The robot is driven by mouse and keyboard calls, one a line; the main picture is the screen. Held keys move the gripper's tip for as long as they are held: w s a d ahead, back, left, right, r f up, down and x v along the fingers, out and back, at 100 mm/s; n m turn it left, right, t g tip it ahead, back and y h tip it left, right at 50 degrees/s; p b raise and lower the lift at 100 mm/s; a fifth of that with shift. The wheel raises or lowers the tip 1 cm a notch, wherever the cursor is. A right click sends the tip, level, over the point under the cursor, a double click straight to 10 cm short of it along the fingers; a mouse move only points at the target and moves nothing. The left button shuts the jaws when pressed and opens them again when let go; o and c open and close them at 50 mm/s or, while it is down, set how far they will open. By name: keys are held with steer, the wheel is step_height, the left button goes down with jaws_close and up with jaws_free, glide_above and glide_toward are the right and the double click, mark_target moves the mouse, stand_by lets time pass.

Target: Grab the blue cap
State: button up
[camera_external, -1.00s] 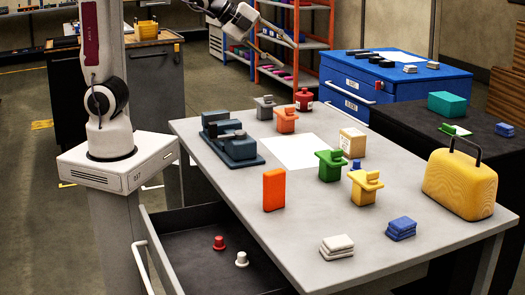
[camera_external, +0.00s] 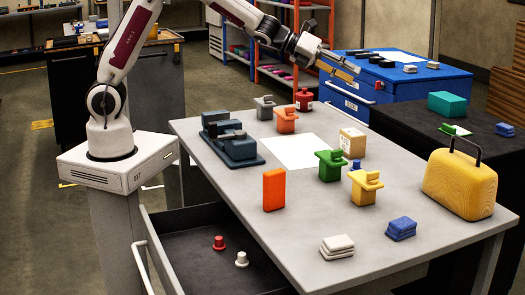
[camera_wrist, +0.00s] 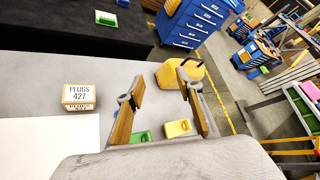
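A small blue cap (camera_external: 356,165) shows in the external view on the grey table, partly hidden behind the yellow block (camera_external: 364,190) and just right of the green block (camera_external: 330,166). My gripper (camera_external: 340,64) is high above the far side of the table, pointing right, well apart from the cap. In the wrist view my gripper (camera_wrist: 162,108) has its two fingers spread with nothing between them.
A box marked PLUGS (camera_external: 352,143) stands behind the cap. A yellow case (camera_external: 460,185) stands at the table's right, with blue stacked pieces (camera_external: 401,228) in front. An orange block (camera_external: 274,190) stands left. An open drawer (camera_external: 200,270) holds red and white caps.

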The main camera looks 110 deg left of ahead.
steer(key=w+a+f+m+h, duration=0.2)
steer(key=a+f+m, duration=0.1)
steer(key=f+m, duration=0.3)
steer(key=m+h, duration=0.5)
steer(key=m, duration=0.4)
glide_toward(357, 165)
steer(key=shift+w+a+r, duration=0.2)
steer(key=shift+w+a, duration=0.05)
steer(key=shift+w, duration=0.3)
steer(key=shift+w+a+r, duration=0.2)
steer(key=shift+w+a, duration=0.05)
steer(key=shift+w, duration=0.3)
steer(key=shift+s+f+m+g+h, duration=0.25)
steer(key=shift+f+m+g+h, duration=0.05)
steer(key=shift+f+m+h, duration=0.1)
steer(key=shift+w+d, duration=0.1)
steer(key=shift+x, duration=1.2)
